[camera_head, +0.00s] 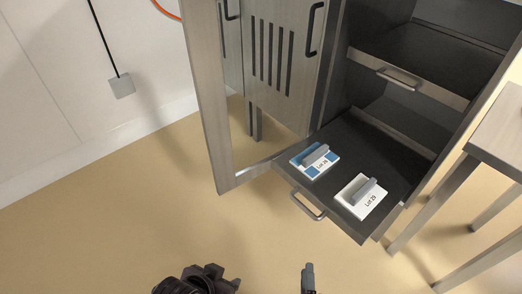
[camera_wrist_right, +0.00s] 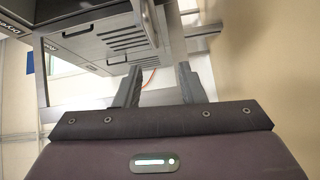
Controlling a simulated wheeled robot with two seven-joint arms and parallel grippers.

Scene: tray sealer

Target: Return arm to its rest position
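My right gripper (camera_head: 308,278) shows only as a narrow grey tip at the bottom edge of the head view, in front of the cabinet and apart from it. In the right wrist view its two fingers (camera_wrist_right: 159,85) are spread with nothing between them. A dark part of my left gripper or wrist (camera_head: 205,279) shows at the bottom edge, further left. Its fingers cannot be made out. Neither arm touches anything that I can see.
An open cabinet with a pulled-out lower drawer (camera_head: 306,206) holds a blue-and-white block (camera_head: 309,168) and a white block (camera_head: 351,205), both with grey handles. An open door (camera_head: 211,110) stands left, a table (camera_head: 500,135) right. The floor in front is clear.

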